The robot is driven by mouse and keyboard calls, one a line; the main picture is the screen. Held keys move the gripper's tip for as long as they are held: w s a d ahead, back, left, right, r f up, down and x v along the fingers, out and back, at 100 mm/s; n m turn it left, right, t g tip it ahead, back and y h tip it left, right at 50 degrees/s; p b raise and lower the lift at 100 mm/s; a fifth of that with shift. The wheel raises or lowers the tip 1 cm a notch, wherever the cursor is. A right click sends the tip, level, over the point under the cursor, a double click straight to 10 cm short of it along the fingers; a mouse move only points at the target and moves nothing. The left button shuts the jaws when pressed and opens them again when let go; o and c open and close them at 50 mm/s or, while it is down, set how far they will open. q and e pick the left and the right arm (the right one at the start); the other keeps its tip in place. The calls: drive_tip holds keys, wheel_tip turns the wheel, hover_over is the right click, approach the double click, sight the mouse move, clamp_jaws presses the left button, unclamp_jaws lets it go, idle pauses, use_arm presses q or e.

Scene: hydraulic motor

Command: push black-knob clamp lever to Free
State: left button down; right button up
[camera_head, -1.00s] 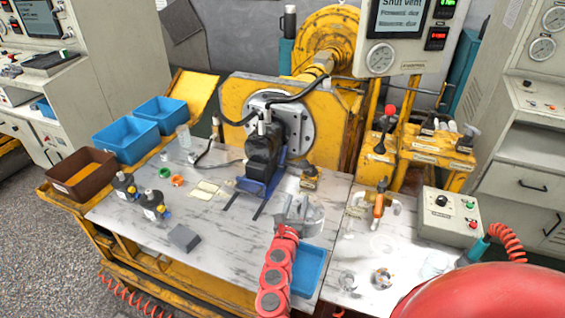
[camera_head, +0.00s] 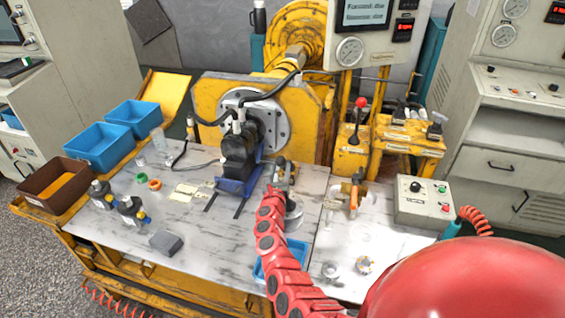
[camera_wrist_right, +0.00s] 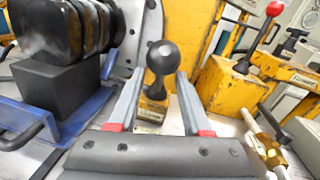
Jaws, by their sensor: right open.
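The clamp lever's black ball knob (camera_wrist_right: 163,57) stands on a small yellow base (camera_wrist_right: 151,109) in the right wrist view. My right gripper (camera_wrist_right: 158,84) is open, with one finger on each side of the lever below the knob; I cannot tell whether either finger touches it. In the head view my right gripper (camera_head: 285,172) is over the small clamp beside the motor, hiding most of it. The black hydraulic motor (camera_head: 238,155) sits on a blue cradle (camera_head: 240,186) against the round flange. My left gripper is not in view.
A red-knob lever (camera_head: 361,103) stands on a yellow block behind to the right. An orange-handled fitting (camera_head: 354,196) and a control box (camera_head: 424,204) are on the right. Blue bins (camera_head: 97,145) are at the left. The front middle of the table (camera_head: 205,245) is mostly clear.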

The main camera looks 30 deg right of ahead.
drive_tip(key=shift+x, duration=2.05)
clamp_jaws()
drive_tip(key=shift+r, duration=0.15)
